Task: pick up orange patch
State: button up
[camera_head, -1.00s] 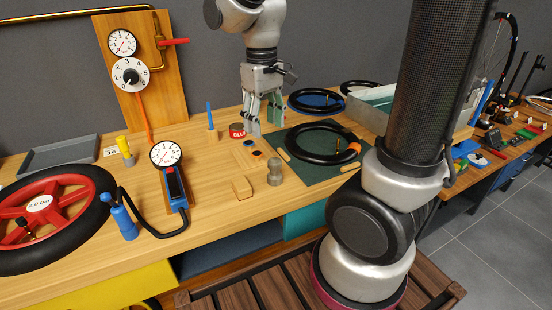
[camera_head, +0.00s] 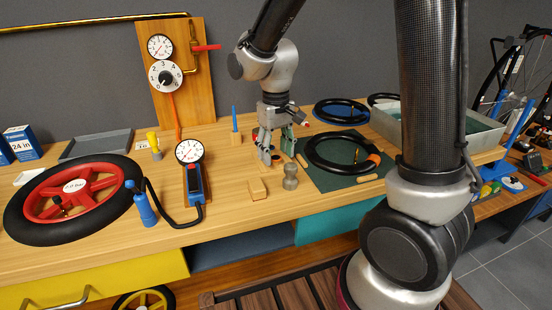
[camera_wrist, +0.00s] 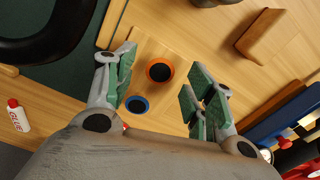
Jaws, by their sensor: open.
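The orange patch (camera_wrist: 160,71) is a small black disc with an orange rim, lying flat on the wooden bench. In the wrist view it sits between the spread green-padded fingers of my gripper (camera_wrist: 162,78), which is open and empty. A similar blue-rimmed patch (camera_wrist: 137,104) lies close to it, nearer my palm. In the head view my gripper (camera_head: 276,157) points down, low over the bench, and its fingers largely hide the patches. I cannot tell the exact gap between fingertips and bench.
A wooden block (camera_head: 258,190) and a metal cylinder (camera_head: 290,177) stand in front of my gripper. A black tube (camera_head: 318,162) lies on a dark green mat (camera_head: 322,183) to the right. A blue gauge device (camera_head: 194,182) is to the left. A glue bottle (camera_wrist: 17,115) shows in the wrist view.

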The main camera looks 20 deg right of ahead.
jog(key=shift+f, duration=0.2)
dwell(0.6)
jog(key=c, duration=0.7)
